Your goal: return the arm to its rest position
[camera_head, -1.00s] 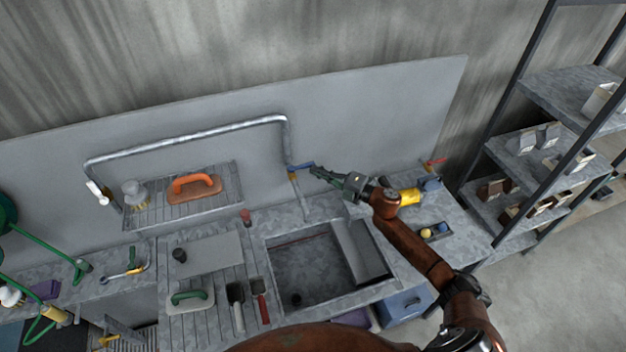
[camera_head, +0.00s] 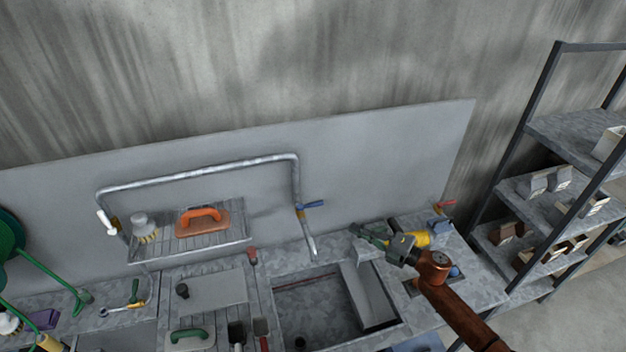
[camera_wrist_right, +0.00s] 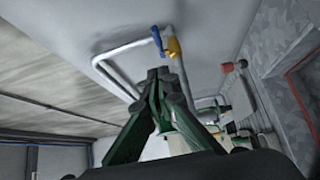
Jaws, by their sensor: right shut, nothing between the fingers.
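My right gripper (camera_head: 362,236) is shut and empty, above the counter just right of the sink. My brown right arm (camera_head: 463,312) reaches in from the lower right. In the right wrist view the closed green fingers (camera_wrist_right: 160,78) show with nothing between them. The blue-handled tap valve (camera_head: 312,205) on the grey pipe is left of and apart from the gripper; it also shows in the right wrist view beyond the fingertips (camera_wrist_right: 157,40). My left gripper is not in view.
The sink (camera_head: 318,305) lies left of the gripper. A slatted shelf holds an orange-handled float (camera_head: 202,220) and a brush (camera_head: 143,228). A red-handled valve (camera_head: 444,205) is at the back right. A metal rack (camera_head: 575,150) with small boxes stands on the right.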

